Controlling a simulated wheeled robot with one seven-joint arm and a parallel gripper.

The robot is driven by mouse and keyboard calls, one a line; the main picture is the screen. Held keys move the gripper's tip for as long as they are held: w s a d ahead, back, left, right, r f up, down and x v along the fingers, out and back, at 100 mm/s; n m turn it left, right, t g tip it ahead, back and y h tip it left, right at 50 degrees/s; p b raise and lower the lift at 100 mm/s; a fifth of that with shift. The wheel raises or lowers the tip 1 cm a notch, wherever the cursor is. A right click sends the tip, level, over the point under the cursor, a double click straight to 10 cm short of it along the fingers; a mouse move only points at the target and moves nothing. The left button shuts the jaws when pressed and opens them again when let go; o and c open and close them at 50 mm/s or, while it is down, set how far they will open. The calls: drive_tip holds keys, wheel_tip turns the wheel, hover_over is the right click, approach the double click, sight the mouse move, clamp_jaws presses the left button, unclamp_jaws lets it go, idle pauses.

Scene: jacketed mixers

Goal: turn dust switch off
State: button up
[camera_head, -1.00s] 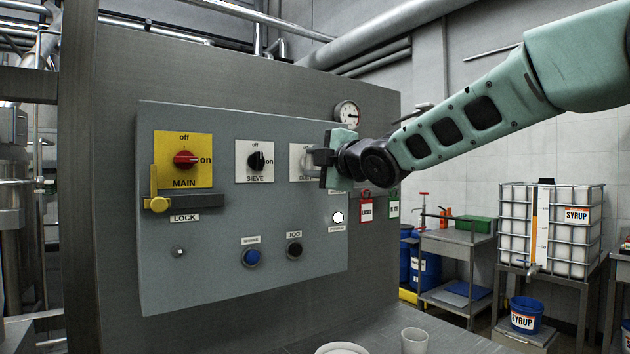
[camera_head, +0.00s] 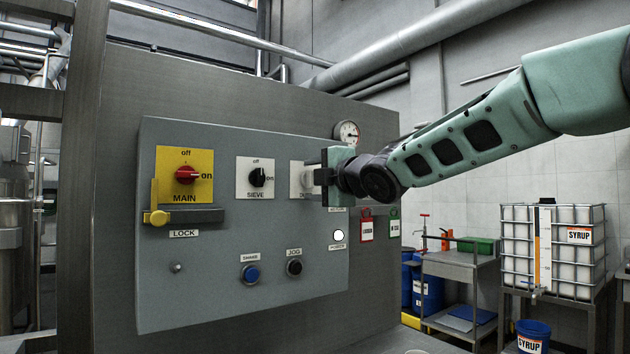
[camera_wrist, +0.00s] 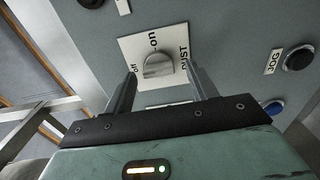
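The dust switch is a grey knob (camera_wrist: 158,66) on a white plate, marked "on", "off" and "DUST" in the wrist view. My gripper (camera_wrist: 161,78) is open, with one finger on each side of the knob. A gap shows between the fingers and the knob, so I cannot see contact. In the head view, my gripper (camera_head: 316,180) is in front of the dust plate (camera_head: 299,170) and hides part of it. Which mark the knob points to is not clear.
The grey panel (camera_head: 215,290) also carries the red main switch (camera_head: 187,175), black sieve switch (camera_head: 258,178), yellow lock handle (camera_head: 157,217), blue button (camera_head: 250,273) and black jog button (camera_head: 294,267). A gauge (camera_head: 347,133) and hanging tags (camera_head: 366,228) are near my wrist.

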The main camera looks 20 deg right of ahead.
drive_tip(key=p+v, duration=0.7)
drive_tip(key=v, duration=0.7)
drive_tip(key=shift+s+r, duration=0.15)
drive_tip(key=shift+s, duration=0.3)
drive_tip(key=shift+a+p, duration=0.1)
drive_tip(key=shift+p, duration=0.5)
drive_tip(key=p+v, duration=0.1)
drive_tip(key=p, duration=0.2)
drive_tip(key=p+v, duration=0.1)
drive_tip(key=p, duration=0.3)
drive_tip(key=shift+s+d, duration=0.2)
drive_tip(key=shift+d, duration=0.1)
